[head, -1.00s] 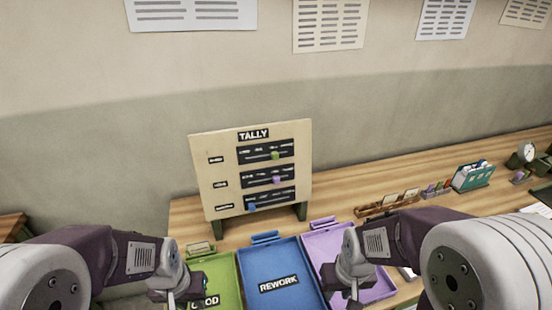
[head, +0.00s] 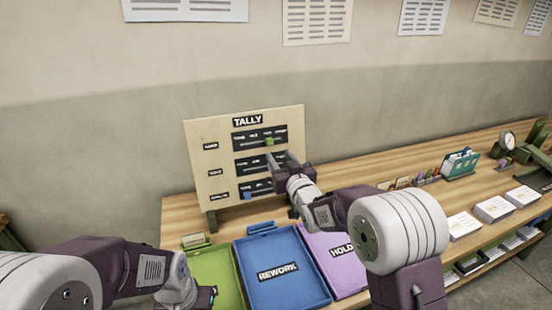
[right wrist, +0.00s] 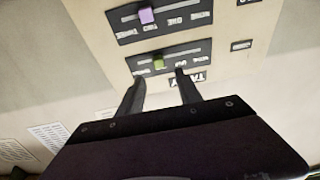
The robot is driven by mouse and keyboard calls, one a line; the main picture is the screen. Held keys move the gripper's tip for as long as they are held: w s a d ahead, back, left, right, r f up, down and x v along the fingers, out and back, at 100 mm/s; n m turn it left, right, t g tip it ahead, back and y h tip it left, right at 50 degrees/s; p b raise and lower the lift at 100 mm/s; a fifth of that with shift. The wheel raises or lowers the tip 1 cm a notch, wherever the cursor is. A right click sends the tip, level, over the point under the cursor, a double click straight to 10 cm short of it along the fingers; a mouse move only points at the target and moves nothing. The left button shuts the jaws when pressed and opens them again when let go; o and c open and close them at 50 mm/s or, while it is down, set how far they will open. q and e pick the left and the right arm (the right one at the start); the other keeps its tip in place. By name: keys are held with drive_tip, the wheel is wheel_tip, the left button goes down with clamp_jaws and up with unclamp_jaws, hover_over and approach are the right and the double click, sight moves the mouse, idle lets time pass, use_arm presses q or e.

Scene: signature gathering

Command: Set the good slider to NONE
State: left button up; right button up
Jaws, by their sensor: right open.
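The TALLY board (head: 220,180) stands upright at the back of the table, with three slider rows. The top row's green knob (head: 269,141), which matches the green GOOD tray, sits right of the middle of its track. The small row labels are too blurred to read. My right gripper (head: 280,158) is open in front of the board, hiding part of the lower rows. In the right wrist view, the board is upside down; the green knob (right wrist: 158,62) lies just beyond and between the open fingertips (right wrist: 160,76). My left gripper (head: 207,298) is partly visible low in the head view.
A purple knob (right wrist: 146,15) and a blue knob (head: 247,195) sit on the other rows. Green (head: 222,265), blue REWORK (head: 315,290) and purple HOLD (head: 318,238) trays lie before the board. Card stacks (head: 493,208) and a clock (head: 507,138) are at the right.

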sight(270, 143)
drive_tip(key=p+x, duration=0.2)
drive_tip(key=x, duration=0.6)
drive_tip(key=shift+w+p, duration=0.25)
drive_tip(key=shift+p, duration=0.1)
drive_tip(key=shift+w+f, duration=0.1)
drive_tip(key=shift+w, duration=0.35)
use_arm(q)
drive_tip(key=r, duration=0.2)
drive_tip(key=shift+w+d+r, duration=0.15)
drive_tip(key=shift+w+r, duration=0.05)
drive_tip(key=shift+r, duration=0.15)
use_arm(e)
clamp_jaws()
use_arm(q)
drive_tip(key=shift+f, duration=0.1)
use_arm(e)
drive_tip(key=shift+a, duration=0.1)
